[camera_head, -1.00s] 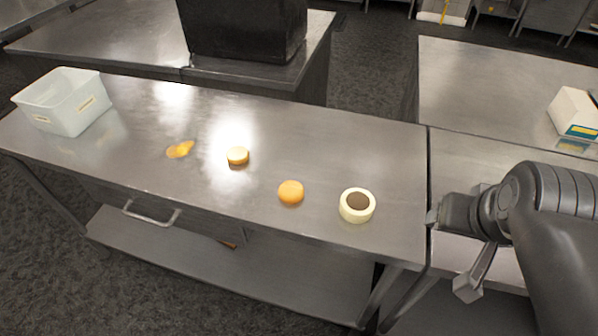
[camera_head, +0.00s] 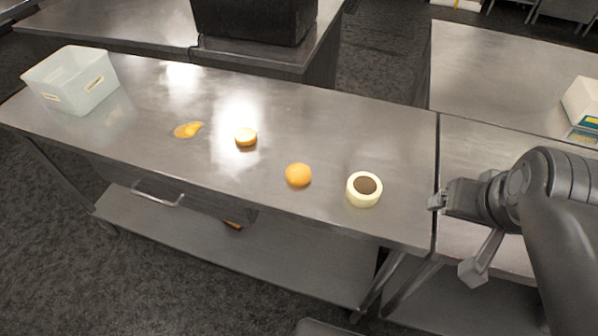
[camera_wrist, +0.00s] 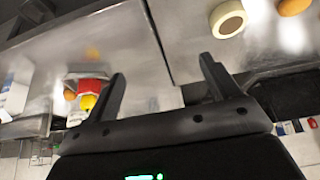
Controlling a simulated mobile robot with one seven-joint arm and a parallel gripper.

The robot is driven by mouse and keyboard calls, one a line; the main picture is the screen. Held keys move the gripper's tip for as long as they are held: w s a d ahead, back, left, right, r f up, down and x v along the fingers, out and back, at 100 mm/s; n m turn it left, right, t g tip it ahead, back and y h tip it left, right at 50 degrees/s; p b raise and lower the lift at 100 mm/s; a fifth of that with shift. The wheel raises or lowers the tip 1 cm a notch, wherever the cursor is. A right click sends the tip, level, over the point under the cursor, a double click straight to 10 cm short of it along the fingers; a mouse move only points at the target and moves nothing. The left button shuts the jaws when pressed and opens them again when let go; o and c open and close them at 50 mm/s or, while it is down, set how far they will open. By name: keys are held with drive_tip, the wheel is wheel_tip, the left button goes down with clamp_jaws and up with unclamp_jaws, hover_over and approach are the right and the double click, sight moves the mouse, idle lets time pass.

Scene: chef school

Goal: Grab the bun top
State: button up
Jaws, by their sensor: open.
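A smooth, rounded orange-brown bun piece (camera_head: 298,175), which looks like the bun top, lies on the steel table in the head view. A similar bun piece (camera_head: 246,138) with a paler side lies behind it to the left; glare makes it hard to tell apart. In the wrist view, an orange round piece (camera_wrist: 294,6) is cut off at the top right edge. My gripper (camera_head: 437,202) is right of these pieces, near the table's right end. In the wrist view, its two fingers (camera_wrist: 163,70) are spread apart with nothing between them.
A pale round container with a brown centre (camera_head: 363,190) stands between the nearer bun piece and my gripper. A yellow-orange flat item (camera_head: 188,130) lies left. A white bin (camera_head: 72,79) is at the far left. A seam separates the adjoining right counter (camera_head: 480,135).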

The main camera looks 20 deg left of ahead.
drive_tip(key=n+g, duration=0.4)
drive_tip(key=g, duration=0.2)
hover_over(298, 169)
drive_tip(key=f, duration=1.1)
drive_tip(key=shift+s+a+f, duration=0.25)
drive_tip(key=shift+a+f, duration=0.05)
drive_tip(key=shift+w+d+f, duration=0.15)
drive_tip(key=shift+d+f, duration=0.05)
drive_tip(key=shift+f, duration=1.1)
drive_tip(key=shift+w+d+f, duration=0.1)
drive_tip(key=shift+d+f, duration=0.05)
drive_tip(key=shift+f, duration=1.15)
drive_tip(key=shift+c, duration=0.4)
drive_tip(key=c, duration=1)
